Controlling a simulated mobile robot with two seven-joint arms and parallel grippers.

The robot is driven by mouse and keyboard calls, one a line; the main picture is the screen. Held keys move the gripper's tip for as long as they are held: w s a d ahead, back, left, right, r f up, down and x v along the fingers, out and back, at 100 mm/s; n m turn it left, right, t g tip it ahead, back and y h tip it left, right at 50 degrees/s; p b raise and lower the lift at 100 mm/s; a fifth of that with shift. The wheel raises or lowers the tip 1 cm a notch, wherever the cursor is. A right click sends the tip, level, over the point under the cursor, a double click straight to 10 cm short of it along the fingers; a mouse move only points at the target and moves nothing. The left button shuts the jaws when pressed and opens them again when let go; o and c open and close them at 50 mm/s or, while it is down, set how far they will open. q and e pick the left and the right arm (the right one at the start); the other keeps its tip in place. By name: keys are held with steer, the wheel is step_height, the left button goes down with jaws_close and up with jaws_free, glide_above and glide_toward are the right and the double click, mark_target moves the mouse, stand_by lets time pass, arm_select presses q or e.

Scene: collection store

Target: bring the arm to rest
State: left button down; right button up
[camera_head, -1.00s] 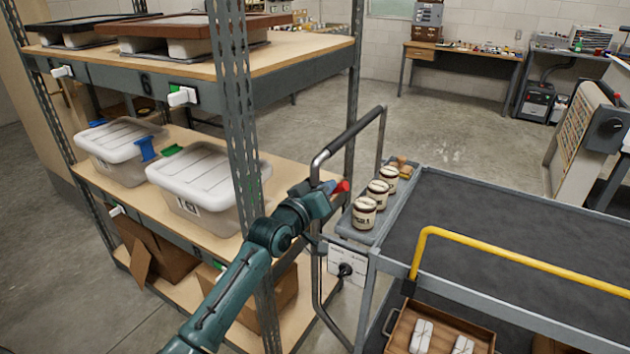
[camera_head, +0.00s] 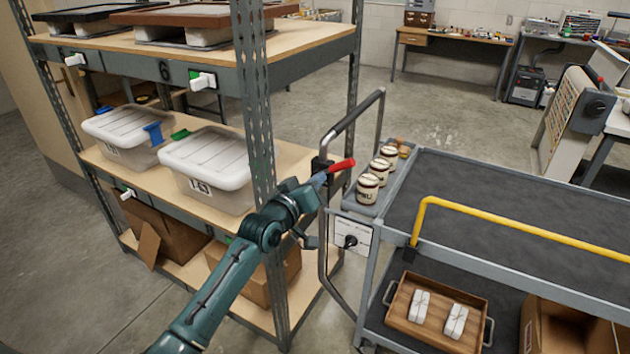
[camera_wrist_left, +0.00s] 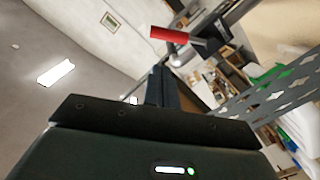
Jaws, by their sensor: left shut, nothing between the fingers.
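My left gripper (camera_head: 318,182) is at the end of the teal arm, between the shelf's front post and the cart's push handle. Its fingers are together with nothing between them, as the left wrist view (camera_wrist_left: 160,75) also shows. A red-handled lever (camera_head: 342,165) juts out by a black bracket on the cart handle, just beyond the fingertips. In the left wrist view the red grip (camera_wrist_left: 168,33) is above the fingers on a metal stem. I see a gap there between fingers and grip. My right gripper is in neither view.
A shelf rack with lidded bins (camera_head: 210,160) stands close on the left, its steel post (camera_head: 262,120) beside my arm. The grey cart (camera_head: 500,205) on the right carries several jars (camera_head: 367,187), a yellow rail (camera_head: 520,230) and a wooden tray (camera_head: 397,318) below. Open floor lies behind.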

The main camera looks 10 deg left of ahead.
arm_select(q)
steer(key=s+f+m+g+y, duration=0.1)
steer(key=s+f+m+g, duration=0.15)
steer(key=s+f, duration=1.25)
steer(key=s+f+m+g, duration=0.1)
steer(key=s+f, duration=0.2)
steer(key=s, duration=0.3)
steer(key=s+f+m+g, duration=0.1)
steer(key=s+f, duration=0.1)
steer(key=s, duration=0.5)
steer(key=s+f+m+g+y, duration=0.1)
steer(key=s+f+g, duration=0.1)
steer(key=s, duration=0.5)
steer(key=shift+s+f, duration=0.15)
steer(key=shift+f, duration=0.7)
